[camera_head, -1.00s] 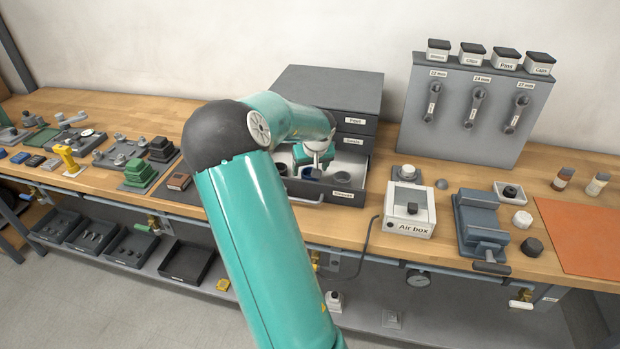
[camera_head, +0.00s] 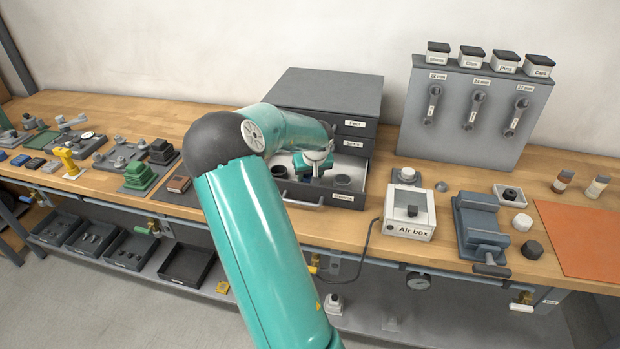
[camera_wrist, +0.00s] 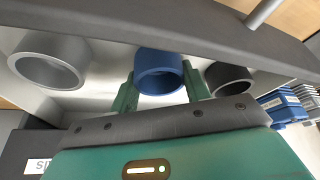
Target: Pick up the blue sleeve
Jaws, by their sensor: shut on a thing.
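The blue sleeve (camera_wrist: 160,72) is a short, thick ring in the open drawer (camera_head: 347,197), in the middle of the wrist view. My gripper (camera_wrist: 160,82) has one green finger on each side of it and is shut on it. In the head view my gripper (camera_head: 312,168) is down inside the drawer and hides the blue sleeve. I cannot tell whether the sleeve touches the drawer floor.
A grey sleeve (camera_wrist: 48,62) and a dark sleeve (camera_wrist: 229,77) stand close on either side. The drawer's front wall and handle (camera_head: 303,203) are close by. The cabinet (camera_head: 325,92) rises behind. The Air box (camera_head: 408,212) stands to the right.

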